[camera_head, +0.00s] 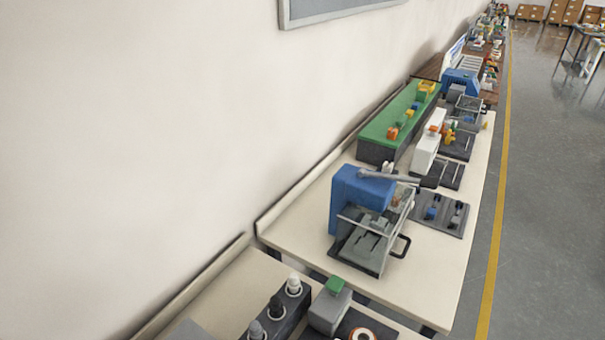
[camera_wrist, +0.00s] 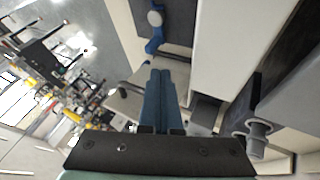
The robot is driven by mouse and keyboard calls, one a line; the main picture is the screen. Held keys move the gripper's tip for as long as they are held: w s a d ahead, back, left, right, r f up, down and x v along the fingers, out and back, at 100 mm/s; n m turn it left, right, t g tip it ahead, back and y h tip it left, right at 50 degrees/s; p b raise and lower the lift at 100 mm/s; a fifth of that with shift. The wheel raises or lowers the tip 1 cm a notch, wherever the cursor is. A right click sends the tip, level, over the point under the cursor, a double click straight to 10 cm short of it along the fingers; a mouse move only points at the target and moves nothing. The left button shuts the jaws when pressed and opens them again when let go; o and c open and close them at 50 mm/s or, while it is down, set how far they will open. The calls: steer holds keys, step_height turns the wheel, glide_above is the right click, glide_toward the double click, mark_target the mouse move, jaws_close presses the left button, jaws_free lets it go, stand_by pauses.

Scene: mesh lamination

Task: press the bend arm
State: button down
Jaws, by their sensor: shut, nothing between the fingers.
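A blue machine (camera_head: 362,198) stands on the near bench in the head view. A grey lever with a dark end (camera_head: 392,178) reaches right from its top; I cannot tell for sure that it is the bend arm. A clear-sided frame and grey plates sit at its front. My gripper (camera_wrist: 161,74) shows in the wrist view with its two blue fingers shut together and nothing between them. A blue part with a round pale knob (camera_wrist: 155,18) lies beyond the fingertips; whether it is the bend arm is unclear. My gripper is not visible in the head view.
A clear floor strip runs along the yellow line (camera_head: 492,262). A grey stepped knob (camera_wrist: 258,128) is right of my fingers in the wrist view.

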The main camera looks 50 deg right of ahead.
steer(key=x, duration=1)
steer(key=shift+b, duration=0.3)
